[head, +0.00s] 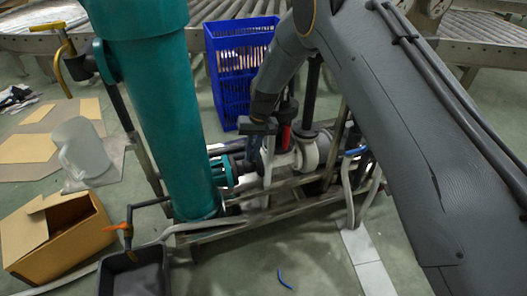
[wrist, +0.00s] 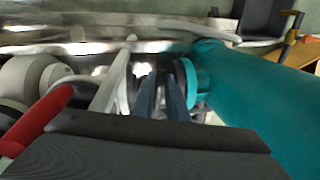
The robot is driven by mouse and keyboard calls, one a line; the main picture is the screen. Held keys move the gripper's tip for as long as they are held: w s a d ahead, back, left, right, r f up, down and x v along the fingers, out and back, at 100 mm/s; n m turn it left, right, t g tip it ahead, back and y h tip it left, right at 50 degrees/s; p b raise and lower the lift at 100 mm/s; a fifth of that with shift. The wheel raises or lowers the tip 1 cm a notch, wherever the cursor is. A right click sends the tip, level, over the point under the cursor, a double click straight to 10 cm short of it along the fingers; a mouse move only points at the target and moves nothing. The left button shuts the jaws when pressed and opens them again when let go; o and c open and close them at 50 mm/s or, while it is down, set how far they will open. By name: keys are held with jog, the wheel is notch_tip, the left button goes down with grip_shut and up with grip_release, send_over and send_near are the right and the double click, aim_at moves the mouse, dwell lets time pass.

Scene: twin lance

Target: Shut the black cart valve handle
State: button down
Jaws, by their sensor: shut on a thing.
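My gripper (head: 254,150) reaches down among the pipes of the cart, just right of the big teal cylinder (head: 155,110). In the wrist view its two blue-grey fingers (wrist: 160,100) are close together, closed on a narrow dark piece, which I take as the black valve handle (wrist: 160,88). Most of that handle is hidden by the fingers, so its angle cannot be told. A teal flange (wrist: 188,83) sits just right of the fingers. A red handle (head: 286,137) stands beside the gripper and also shows at the left in the wrist view (wrist: 38,120).
White pump parts (head: 306,152) and the cart's metal frame (head: 250,215) surround the gripper closely. A blue crate (head: 228,75) stands behind. A cardboard box (head: 60,240), a black bin (head: 135,272) with an orange-handled valve (head: 125,228), and a clear jug (head: 82,150) are left. Front floor is mostly clear.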

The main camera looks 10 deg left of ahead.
jog(key=shift+s, duration=0.1)
dwell(0.3)
jog(key=c, duration=1.7)
grip_release()
jog(key=shift+a, duration=0.1)
jog(key=shift+c, duration=0.2)
notch_tip(320, 180, up, 8)
jog(key=d+p, duration=0.1)
jog(key=shift+w+d+f+p, duration=0.2)
jog(key=shift+w+d+p, duration=0.1)
jog(key=shift+w, duration=0.1)
